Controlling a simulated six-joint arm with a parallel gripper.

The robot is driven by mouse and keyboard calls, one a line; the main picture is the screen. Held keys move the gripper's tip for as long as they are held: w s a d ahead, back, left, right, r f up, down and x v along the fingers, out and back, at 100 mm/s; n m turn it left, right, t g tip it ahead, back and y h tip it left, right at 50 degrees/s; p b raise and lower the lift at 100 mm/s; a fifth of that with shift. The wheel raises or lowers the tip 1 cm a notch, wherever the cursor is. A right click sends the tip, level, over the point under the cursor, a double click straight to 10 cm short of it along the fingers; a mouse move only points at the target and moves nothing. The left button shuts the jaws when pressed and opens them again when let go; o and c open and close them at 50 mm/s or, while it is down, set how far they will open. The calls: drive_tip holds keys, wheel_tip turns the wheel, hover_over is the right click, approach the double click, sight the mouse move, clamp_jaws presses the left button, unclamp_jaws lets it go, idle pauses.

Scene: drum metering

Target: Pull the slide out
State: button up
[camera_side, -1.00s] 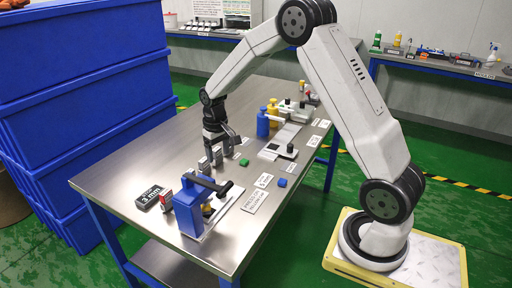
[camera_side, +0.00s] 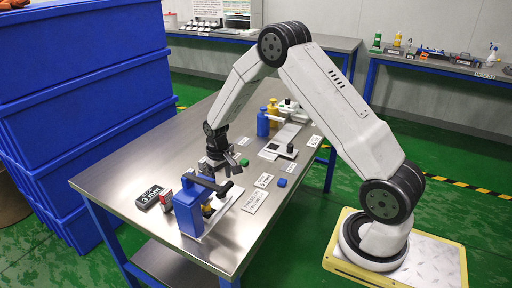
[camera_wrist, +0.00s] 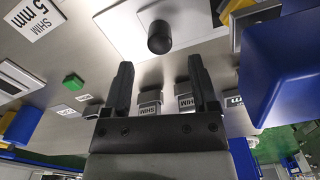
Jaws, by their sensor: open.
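A blue metering device (camera_side: 188,209) stands on a pale base plate near the front of the table, with a dark bar across its top. A black knob (camera_side: 224,188) sticks out on its right side; I take it as the slide's handle. In the wrist view, a black round knob (camera_wrist: 160,38) stands by a pale plate (camera_wrist: 120,25), ahead of my jaws and roughly centred between them. The blue body (camera_wrist: 278,65) is at the right. My gripper (camera_wrist: 160,75) is open and empty, fingers apart, not touching the knob. In the side view, my gripper (camera_side: 237,162) is low, behind the device.
Grey shim blocks (camera_wrist: 150,103) stand close to the fingers in the wrist view. A green block (camera_wrist: 74,80) and labels lie to the left. A black 3 mm sign (camera_side: 150,196) stands left of the device. Blue and yellow bottles (camera_side: 263,123) are farther back.

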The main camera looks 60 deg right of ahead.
sight(213, 202)
drive_tip(key=shift+f, duration=2.85)
drive_tip(key=shift+c, duration=0.2)
clamp_jaws()
